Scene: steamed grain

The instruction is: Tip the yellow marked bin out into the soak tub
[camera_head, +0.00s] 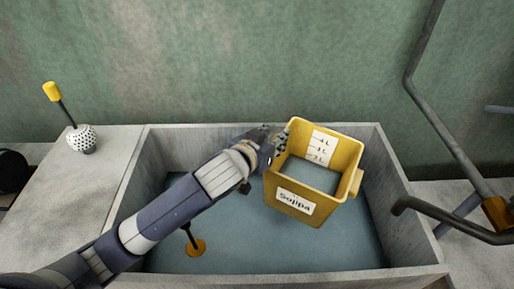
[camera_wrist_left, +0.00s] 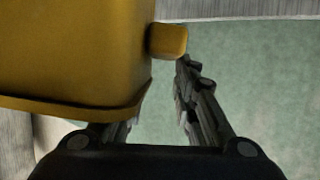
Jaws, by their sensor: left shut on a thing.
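The yellow bin (camera_head: 345,157) has a label reading "Sojipa" on its front and a white scale inside. It is over the grey soak tub (camera_head: 396,178), looking slightly tilted, with its open top facing up. A flat grey-blue surface shows inside it. My left gripper (camera_head: 280,140) is at the bin's left side, shut on its side tab. In the left wrist view the bin (camera_wrist_left: 75,50) fills the upper left, and its tab (camera_wrist_left: 168,40) is at the fingertips. The tub holds a grey-blue surface like water. My right gripper is not in view.
An orange disc (camera_head: 196,248) with a dark rod is in the tub, below my left arm. A white perforated ball with a yellow-tipped handle (camera_head: 82,139) sits on the left counter. Dark pipes (camera_head: 440,217) reach over the tub's right rim. A green wall is behind.

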